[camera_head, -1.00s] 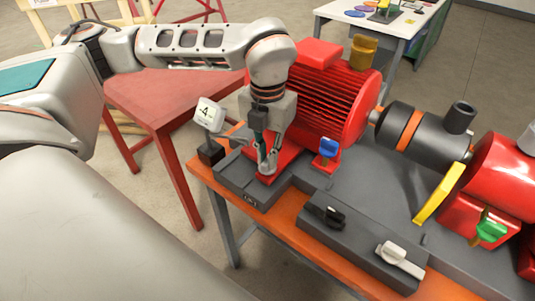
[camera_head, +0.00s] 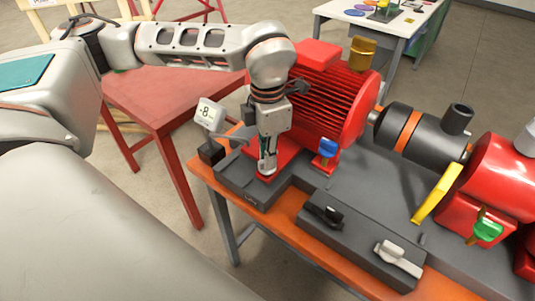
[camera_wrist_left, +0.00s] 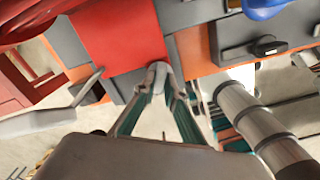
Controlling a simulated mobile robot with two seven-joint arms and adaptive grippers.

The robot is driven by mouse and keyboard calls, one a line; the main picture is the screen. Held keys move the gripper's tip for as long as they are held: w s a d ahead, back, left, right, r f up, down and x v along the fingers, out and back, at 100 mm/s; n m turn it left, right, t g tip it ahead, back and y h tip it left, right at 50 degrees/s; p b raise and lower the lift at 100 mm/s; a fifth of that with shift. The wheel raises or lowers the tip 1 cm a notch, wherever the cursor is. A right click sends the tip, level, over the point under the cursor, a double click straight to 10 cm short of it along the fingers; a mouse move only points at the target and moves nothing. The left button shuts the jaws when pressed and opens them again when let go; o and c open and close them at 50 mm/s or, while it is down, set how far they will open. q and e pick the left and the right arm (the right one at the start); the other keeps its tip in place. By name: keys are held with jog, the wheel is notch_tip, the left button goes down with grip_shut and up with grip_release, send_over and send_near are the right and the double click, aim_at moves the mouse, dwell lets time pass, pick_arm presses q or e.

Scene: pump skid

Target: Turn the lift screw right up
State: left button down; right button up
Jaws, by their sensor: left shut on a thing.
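The red motor (camera_head: 325,95) stands on the dark grey skid plate, with a red foot (camera_head: 283,148) at its near left corner. My left gripper (camera_head: 267,166) points down at this foot and is shut on the lift screw, which the fingers mostly hide in the head view. In the left wrist view the fingers (camera_wrist_left: 157,92) close around the small grey screw head (camera_wrist_left: 158,73) beside the red foot. A white readout (camera_head: 210,114) left of the gripper seems to show -8. My right gripper is in neither view.
A blue knob (camera_head: 328,147) sits close to the right of the gripper. A black handle (camera_head: 329,215) and a white handle (camera_head: 391,253) lie on the front block. A dark coupling, a yellow lever (camera_head: 437,194) and a red pump (camera_head: 501,167) are to the right.

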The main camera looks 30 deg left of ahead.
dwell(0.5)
pick_arm(q)
jog(key=c, duration=2.1)
grip_release()
jog(key=shift+r, duration=0.15)
notch_tip(320, 180, up, 12)
jog(key=shift+f, duration=0.1)
jog(key=shift+s, duration=0.1)
